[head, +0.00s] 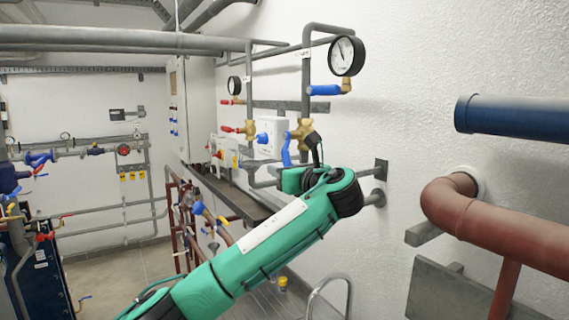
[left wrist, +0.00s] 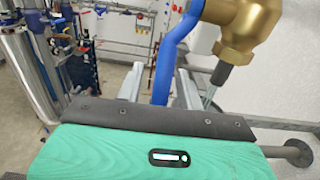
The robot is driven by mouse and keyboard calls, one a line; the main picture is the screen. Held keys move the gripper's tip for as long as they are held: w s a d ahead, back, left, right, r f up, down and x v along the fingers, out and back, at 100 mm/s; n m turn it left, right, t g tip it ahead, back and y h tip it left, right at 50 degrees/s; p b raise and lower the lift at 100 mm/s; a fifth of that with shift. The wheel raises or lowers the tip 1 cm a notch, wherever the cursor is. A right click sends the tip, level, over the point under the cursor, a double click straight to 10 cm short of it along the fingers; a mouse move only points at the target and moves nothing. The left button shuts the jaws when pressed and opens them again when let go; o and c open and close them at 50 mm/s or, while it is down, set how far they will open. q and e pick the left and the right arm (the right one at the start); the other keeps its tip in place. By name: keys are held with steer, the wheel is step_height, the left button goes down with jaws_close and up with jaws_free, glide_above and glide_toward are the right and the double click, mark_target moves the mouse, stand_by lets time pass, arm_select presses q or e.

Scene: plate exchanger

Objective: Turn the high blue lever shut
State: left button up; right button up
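A blue lever (head: 287,149) hangs from a brass valve (head: 303,131) on the grey wall pipes. In the left wrist view the lever (left wrist: 167,62) slants down from the brass valve body (left wrist: 243,28). My left gripper (head: 297,176) is right below this valve in the head view, its fingers mostly hidden by the hand. In the left wrist view its two grey fingers (left wrist: 158,78) stand apart, with the lever's lower end between them; a gap shows on the left side. Another blue lever (head: 325,90) lies level, higher up beside a round gauge (head: 346,56). My right gripper is out of view.
Red levers (head: 233,129) and a smaller gauge (head: 235,85) are on the pipes to the left. A thick red-brown pipe (head: 500,225) and a dark blue pipe (head: 510,118) project at the right. A dark shelf (head: 235,197) runs along the wall.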

arm_select(q)
steer(key=shift+w, duration=0.1)
jaws_close()
stand_by(0.3)
steer(key=shift+s+d+r+g+h, duration=0.25)
steer(key=shift+s+d+g+h, duration=0.2)
steer(key=shift+s+g+h, duration=0.35)
steer(key=g+h, duration=0.1)
steer(key=s+d+r+g, duration=0.1)
steer(key=g, duration=0.1)
steer(key=shift+s+d+h, duration=0.1)
steer(key=shift+s+h, duration=0.05)
steer(key=shift+h, duration=0.25)
steer(key=shift+s+d+r+g+h, duration=0.15)
steer(key=shift+s+r+g+h, duration=0.2)
steer(key=shift+g, duration=0.25)
steer(key=shift+r, duration=0.1)
